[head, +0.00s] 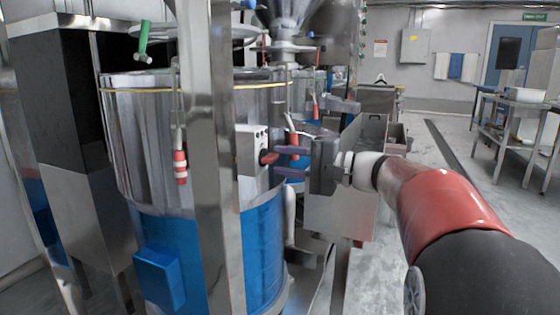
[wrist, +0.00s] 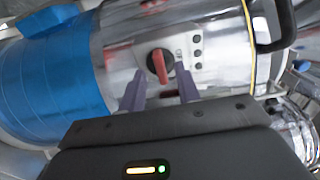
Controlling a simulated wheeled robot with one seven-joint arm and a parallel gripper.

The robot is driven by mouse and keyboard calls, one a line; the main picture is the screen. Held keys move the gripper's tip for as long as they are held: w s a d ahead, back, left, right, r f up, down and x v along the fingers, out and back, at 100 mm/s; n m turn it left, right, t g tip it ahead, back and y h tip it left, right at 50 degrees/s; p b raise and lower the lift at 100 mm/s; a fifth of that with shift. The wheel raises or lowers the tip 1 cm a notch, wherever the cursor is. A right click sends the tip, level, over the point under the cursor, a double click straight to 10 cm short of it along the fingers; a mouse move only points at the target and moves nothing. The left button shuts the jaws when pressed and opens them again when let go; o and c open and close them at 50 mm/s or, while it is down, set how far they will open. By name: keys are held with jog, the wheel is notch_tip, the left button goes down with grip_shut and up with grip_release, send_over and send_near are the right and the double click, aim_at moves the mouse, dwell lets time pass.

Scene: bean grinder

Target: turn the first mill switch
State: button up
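The mill switch is a red knob (head: 269,158) on a small grey metal box (head: 246,152) fixed to the side of the nearest mill (head: 140,130). In the wrist view the red knob (wrist: 159,66) sits on its plate, with several small dark buttons beside it. My gripper (head: 277,161) is open, with its purple-grey fingers pointing at the knob from the right. In the wrist view the fingertips of my gripper (wrist: 160,76) lie on either side of the knob, with gaps visible. I cannot tell whether either finger touches it.
A steel post (head: 209,150) stands in front of the mill, left of the switch box. A red-and-white handle (head: 180,167) hangs on the mill. More mills and a grey bin (head: 362,135) stand behind my gripper. Open floor (head: 450,215) lies to the right.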

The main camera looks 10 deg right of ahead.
jog(key=v, duration=0.6)
jog(key=s+a+f+n+g+h+p, duration=0.2)
jog(key=s+a+f+g+h, duration=0.1)
jog(key=s+a+f+h, duration=0.35)
jog(key=s+a+f+n+g+h+p, duration=0.25)
jog(key=s+a+f, duration=0.35)
jog(key=s, duration=0.4)
jog(key=s+d+f+n+h, duration=0.3)
jog(key=s+d+f+h, duration=0.2)
jog(key=s, duration=0.3)
jog(key=shift+d+f+h+p, duration=0.2)
jog(key=shift+d+h+p, duration=0.1)
jog(key=shift+d+p, duration=0.15)
jog(key=shift+t, duration=0.25)
